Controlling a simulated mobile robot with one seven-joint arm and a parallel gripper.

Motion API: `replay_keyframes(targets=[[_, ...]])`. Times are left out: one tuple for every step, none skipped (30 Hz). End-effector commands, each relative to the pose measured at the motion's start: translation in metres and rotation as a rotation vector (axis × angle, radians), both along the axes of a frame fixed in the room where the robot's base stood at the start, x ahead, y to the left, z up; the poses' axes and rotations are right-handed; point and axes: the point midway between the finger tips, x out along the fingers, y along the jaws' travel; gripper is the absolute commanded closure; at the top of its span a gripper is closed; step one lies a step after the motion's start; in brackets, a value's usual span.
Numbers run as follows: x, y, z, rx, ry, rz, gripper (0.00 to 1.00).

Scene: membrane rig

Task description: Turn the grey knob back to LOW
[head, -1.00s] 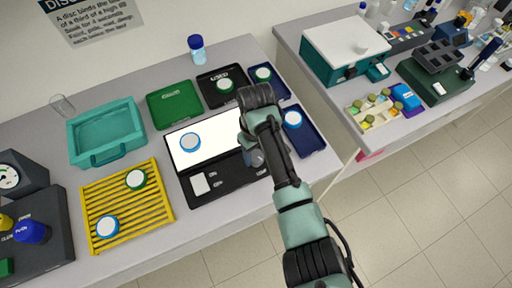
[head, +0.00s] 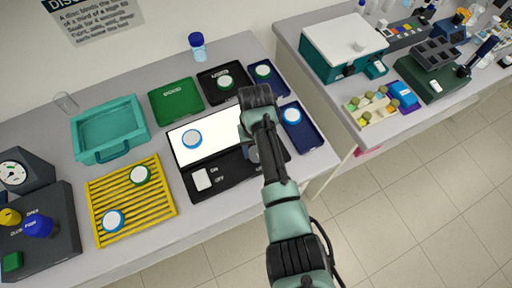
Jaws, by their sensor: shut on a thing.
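The grey knob (head: 253,156) sits on the black base of the light box (head: 222,183), towards its right end. It is mostly hidden behind my arm and hand. My gripper (head: 256,150) is over the knob, pointing down, and is shut on it; the fingertips are largely hidden. The knob's pointer and its LOW mark are not visible. The white lit panel (head: 205,147) of the light box holds a blue-rimmed disc (head: 192,139). A white switch (head: 202,179) with ON and OFF labels is on the left of the base.
Green (head: 176,101), black (head: 223,84) and dark blue (head: 302,128) trays stand behind and right of the light box. A yellow rack (head: 131,201) with two discs and a teal tub (head: 110,129) stand left. A gap separates the second bench at right.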

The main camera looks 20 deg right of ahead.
Motion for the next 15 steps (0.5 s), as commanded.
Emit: replay_keyframes(targets=[[0.0015, -0.0008, 0.0016, -0.001, -0.005, -0.004, 1.0], [0.0015, -0.0008, 0.0016, -0.001, -0.005, -0.004, 1.0], [0.0016, -0.0008, 0.0017, -0.001, -0.005, -0.004, 1.0], [0.0016, -0.0008, 0.0017, -0.001, -0.005, -0.004, 1.0], [0.0016, -0.0008, 0.0017, -0.001, -0.005, -0.004, 1.0], [0.0017, -0.0009, 0.0018, -0.001, -0.006, -0.004, 1.0], [0.0017, -0.0009, 0.0018, -0.001, -0.006, -0.004, 1.0], [0.0018, -0.0009, 0.0018, -0.001, -0.006, -0.004, 1.0], [0.0018, -0.0009, 0.0018, -0.001, -0.006, -0.004, 0.39], [0.0018, -0.0009, 0.0018, -0.001, -0.006, -0.003, 0.34], [0.0016, -0.0008, 0.0017, -0.001, -0.006, -0.003, 0.29], [0.0015, -0.0008, 0.0015, -0.001, -0.005, -0.003, 0.21], [0.0013, -0.0007, 0.0014, -0.001, -0.005, -0.003, 0.17], [0.0012, -0.0007, 0.0013, -0.001, -0.004, -0.002, 0.17], [0.0011, -0.0005, 0.0011, -0.001, -0.004, -0.002, 0.17]])
